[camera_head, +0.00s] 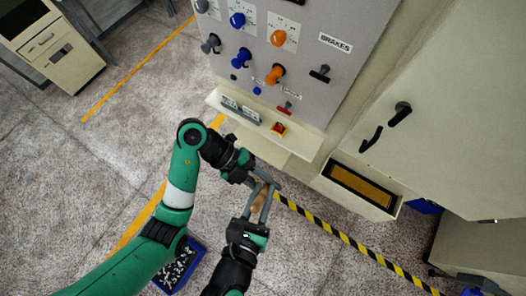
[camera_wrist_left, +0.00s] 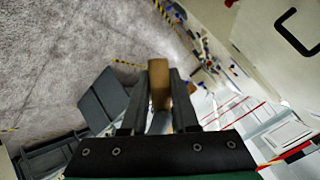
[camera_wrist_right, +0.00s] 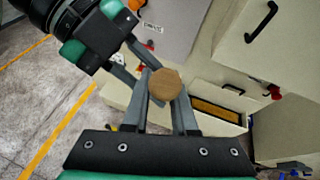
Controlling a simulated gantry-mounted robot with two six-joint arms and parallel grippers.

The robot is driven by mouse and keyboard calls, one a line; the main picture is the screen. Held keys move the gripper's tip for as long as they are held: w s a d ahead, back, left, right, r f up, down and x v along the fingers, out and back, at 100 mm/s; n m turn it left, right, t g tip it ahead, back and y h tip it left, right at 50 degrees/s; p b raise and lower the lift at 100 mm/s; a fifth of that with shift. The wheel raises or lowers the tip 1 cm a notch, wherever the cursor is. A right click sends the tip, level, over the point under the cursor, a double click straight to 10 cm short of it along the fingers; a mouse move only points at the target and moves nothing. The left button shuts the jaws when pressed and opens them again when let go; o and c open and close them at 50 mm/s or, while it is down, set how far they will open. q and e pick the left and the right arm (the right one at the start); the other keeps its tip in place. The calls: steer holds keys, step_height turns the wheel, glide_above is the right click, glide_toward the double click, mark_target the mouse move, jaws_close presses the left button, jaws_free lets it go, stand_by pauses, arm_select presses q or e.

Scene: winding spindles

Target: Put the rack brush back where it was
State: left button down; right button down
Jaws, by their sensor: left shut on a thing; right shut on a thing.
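The brush shows as a tan wooden piece (camera_head: 260,199) between my two grippers in the head view. My left gripper (camera_head: 267,182) is shut on it from above left, and my right gripper (camera_head: 262,191) is shut on it from below. In the left wrist view its brown handle (camera_wrist_left: 159,83) stands between the fingers. In the right wrist view its round brown end (camera_wrist_right: 164,84) faces the camera between the fingers. Bristles cannot be made out. Both grippers hold it in the air in front of the machine.
The control panel (camera_head: 298,58) with knobs and a ledge (camera_head: 255,122) stands beyond the grippers. A low opening with a yellow-brown panel (camera_head: 361,186) is at the right. A blue bin (camera_head: 190,252) of small pieces sits on the floor at lower left. Striped tape (camera_head: 350,242) crosses the floor.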

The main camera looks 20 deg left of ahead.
arm_select(q)
steer(key=c, duration=0.6)
jaws_free()
